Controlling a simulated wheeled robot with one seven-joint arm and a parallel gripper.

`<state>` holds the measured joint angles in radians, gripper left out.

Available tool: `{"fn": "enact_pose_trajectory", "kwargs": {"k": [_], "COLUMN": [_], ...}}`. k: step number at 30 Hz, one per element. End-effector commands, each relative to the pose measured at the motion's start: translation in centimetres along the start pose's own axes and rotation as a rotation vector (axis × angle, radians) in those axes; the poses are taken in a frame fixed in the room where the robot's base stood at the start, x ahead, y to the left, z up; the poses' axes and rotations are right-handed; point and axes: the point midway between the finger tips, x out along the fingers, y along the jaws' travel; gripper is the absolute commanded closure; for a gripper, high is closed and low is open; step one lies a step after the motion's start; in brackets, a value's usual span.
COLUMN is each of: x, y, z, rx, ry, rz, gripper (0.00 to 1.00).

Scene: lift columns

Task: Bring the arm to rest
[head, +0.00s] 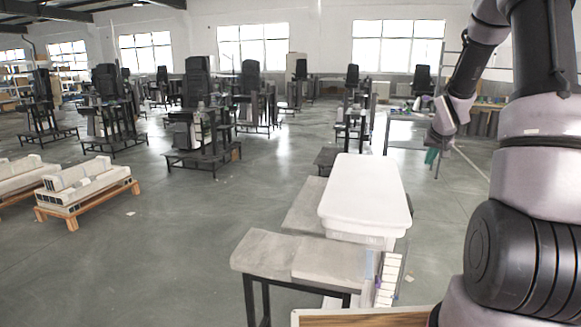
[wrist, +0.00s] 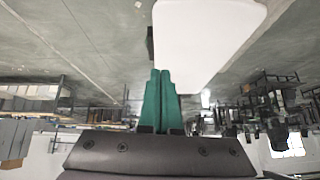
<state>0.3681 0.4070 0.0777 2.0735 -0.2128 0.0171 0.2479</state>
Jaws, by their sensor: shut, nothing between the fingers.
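My arm rises along the right side of the head view and bends down at the wrist. My gripper (head: 431,157) hangs at the right of the middle, with its green fingertips pointing down. In the wrist view my gripper (wrist: 161,75) shows two green fingers pressed together along their length, with nothing between them. The fingers are clear of the white lidded bin (head: 365,190), which lies to their left in the head view. The wrist view is upside down, and the white bin (wrist: 205,35) fills its upper middle.
A grey-topped table (head: 265,253) stands before the white bin. Pallets with pale blocks (head: 85,185) lie at the left. Several black seat-like columns (head: 200,110) stand behind on the grey floor. A metal table (head: 405,117) is behind my gripper. The floor at left centre is clear.

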Motion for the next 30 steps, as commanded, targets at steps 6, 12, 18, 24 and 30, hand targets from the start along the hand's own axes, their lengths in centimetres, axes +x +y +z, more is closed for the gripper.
{"fn": "enact_pose_trajectory", "kwargs": {"k": [6,12,18,24,30], "x": [-12.2,-22.2,-30.9,-37.0,-39.7], "y": [-3.9,-6.7,-8.8,-9.9,-10.4], "z": [0.2,3.5,8.8,14.8,18.2], "rx": [0.025,0.057,0.087,0.106,0.111], "ry": [-0.003,-0.023,-0.052,-0.093,-0.12], "rz": [-0.011,-0.055,-0.136,-0.233,-0.293], "gripper": [1.0,1.0,1.0,1.0,1.0]}}
